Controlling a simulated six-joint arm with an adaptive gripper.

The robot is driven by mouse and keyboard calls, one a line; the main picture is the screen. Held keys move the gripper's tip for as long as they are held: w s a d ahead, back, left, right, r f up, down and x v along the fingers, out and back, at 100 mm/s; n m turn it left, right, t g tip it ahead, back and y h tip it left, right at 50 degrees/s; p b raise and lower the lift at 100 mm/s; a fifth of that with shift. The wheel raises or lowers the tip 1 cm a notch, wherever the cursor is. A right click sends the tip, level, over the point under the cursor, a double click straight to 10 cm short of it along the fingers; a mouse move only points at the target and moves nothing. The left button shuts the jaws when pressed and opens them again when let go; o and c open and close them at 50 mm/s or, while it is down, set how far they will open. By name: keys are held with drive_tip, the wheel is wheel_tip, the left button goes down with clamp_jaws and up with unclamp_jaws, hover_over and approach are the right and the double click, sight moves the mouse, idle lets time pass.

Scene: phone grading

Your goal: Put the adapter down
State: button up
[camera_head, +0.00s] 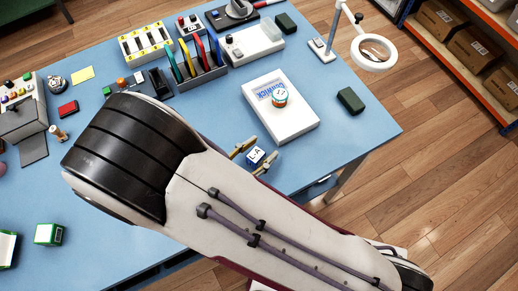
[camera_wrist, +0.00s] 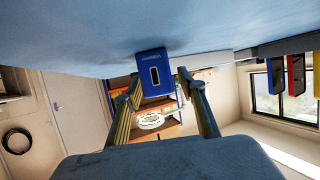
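My arm hides the table's front middle.
A white box (camera_head: 292,122) with a round teal-and-orange item on it lies just behind the adapter. A dark green block (camera_head: 351,100) is to its right.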

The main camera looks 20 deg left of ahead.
drive_tip(key=shift+r, duration=0.2)
drive_tip(key=shift+v, duration=6)
drive_tip(key=shift+w+a, duration=0.1)
